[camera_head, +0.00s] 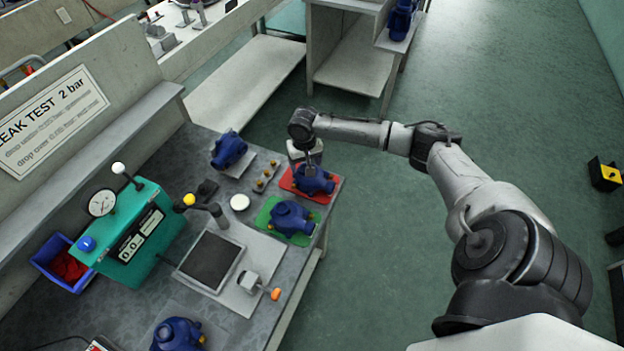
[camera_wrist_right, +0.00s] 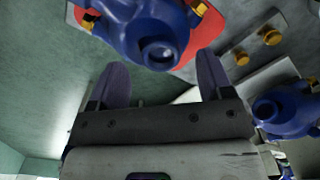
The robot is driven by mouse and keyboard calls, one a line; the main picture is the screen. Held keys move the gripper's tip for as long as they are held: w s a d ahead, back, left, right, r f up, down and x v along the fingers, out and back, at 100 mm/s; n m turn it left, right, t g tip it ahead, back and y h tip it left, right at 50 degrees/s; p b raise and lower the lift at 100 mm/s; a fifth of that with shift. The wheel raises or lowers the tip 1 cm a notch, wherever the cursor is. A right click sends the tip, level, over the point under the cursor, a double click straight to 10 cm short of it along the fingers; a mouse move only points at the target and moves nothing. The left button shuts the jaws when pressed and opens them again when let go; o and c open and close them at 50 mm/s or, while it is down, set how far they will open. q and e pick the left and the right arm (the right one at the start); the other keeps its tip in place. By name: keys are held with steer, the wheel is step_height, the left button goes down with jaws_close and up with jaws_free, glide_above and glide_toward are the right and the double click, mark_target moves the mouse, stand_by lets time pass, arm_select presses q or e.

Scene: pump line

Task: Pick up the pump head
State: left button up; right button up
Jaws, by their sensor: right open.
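Several blue pump heads are on the grey bench. One pump head (camera_head: 318,183) sits on a red mat (camera_head: 327,197) near the bench's right edge. My right gripper (camera_head: 310,166) is right over it, pointing down. In the right wrist view this pump head (camera_wrist_right: 150,30) shows with its round port facing the camera, and my open right gripper (camera_wrist_right: 164,64) has a finger on each side of the port. I cannot tell whether the fingers touch it. A second pump head (camera_head: 290,218) sits on a green mat (camera_head: 302,239). My left gripper is not in view.
Another blue pump head (camera_head: 229,150) stands on a plate behind, and one more (camera_head: 178,335) is at the near edge. Brass fittings (camera_head: 265,178) lie left of the red mat. A green test box (camera_head: 125,235) with a gauge and a blue bin (camera_head: 62,262) stand at left.

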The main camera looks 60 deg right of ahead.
step_height(320, 180, down, 2)
steer(key=shift+f, duration=0.1)
steer(key=shift+c, duration=0.3)
steer(key=c, duration=1.1)
